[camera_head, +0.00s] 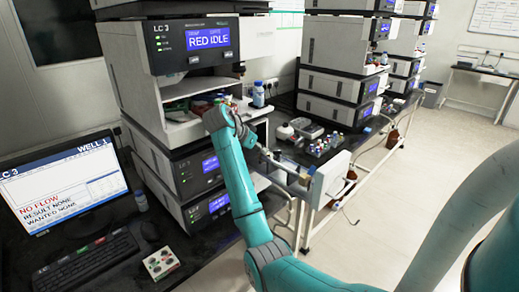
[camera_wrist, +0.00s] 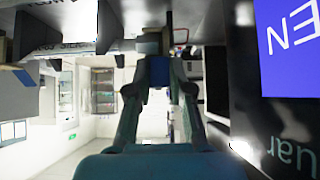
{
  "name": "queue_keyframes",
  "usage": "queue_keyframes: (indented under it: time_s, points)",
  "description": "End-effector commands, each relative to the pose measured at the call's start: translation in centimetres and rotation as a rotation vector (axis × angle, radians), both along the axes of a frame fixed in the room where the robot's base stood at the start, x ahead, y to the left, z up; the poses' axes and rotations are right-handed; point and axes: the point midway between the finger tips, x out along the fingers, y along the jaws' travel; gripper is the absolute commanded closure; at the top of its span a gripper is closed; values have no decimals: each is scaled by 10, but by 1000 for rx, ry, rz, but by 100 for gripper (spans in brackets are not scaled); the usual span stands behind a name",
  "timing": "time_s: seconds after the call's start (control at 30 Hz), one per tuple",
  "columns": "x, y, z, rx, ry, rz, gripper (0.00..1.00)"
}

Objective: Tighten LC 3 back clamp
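The LC 3 stack (camera_head: 150,72) stands at the left-centre in the head view, its screen reading "RED IDLE". My teal arm reaches up to its open bay, with the wrist in front of the coloured parts there. My gripper (camera_wrist: 158,88) shows from behind in the wrist view, its two fingers reaching up the picture. A grey block (camera_wrist: 149,43) and a blue patch show around the fingertips; I cannot tell whether the fingers grip anything. In the head view my wrist hides the fingertips. I cannot make out the back clamp in either view.
A monitor (camera_head: 62,185) reading "NO FLOW" and a keyboard (camera_head: 88,262) are at the left. A blue-capped bottle (camera_head: 258,95) stands right of the bay. Small vials (camera_head: 320,145) stand on the bench beyond. Dark panels crowd the wrist view's right side. The floor at right is open.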

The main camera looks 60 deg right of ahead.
Motion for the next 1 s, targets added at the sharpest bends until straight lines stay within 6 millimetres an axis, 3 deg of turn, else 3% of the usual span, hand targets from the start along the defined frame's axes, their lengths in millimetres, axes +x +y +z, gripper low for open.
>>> queue_keyframes:
  time_s: [0.17, 0.6, 0.97, 1.0]
  points:
    - [1, 2, -2, -20, 6, 1, 100]
    - [3, 14, -12, -353, 88, 0, 100]
    - [3, 15, -12, -384, 94, 0, 100]
    - [3, 15, -12, -383, 93, 0, 77]
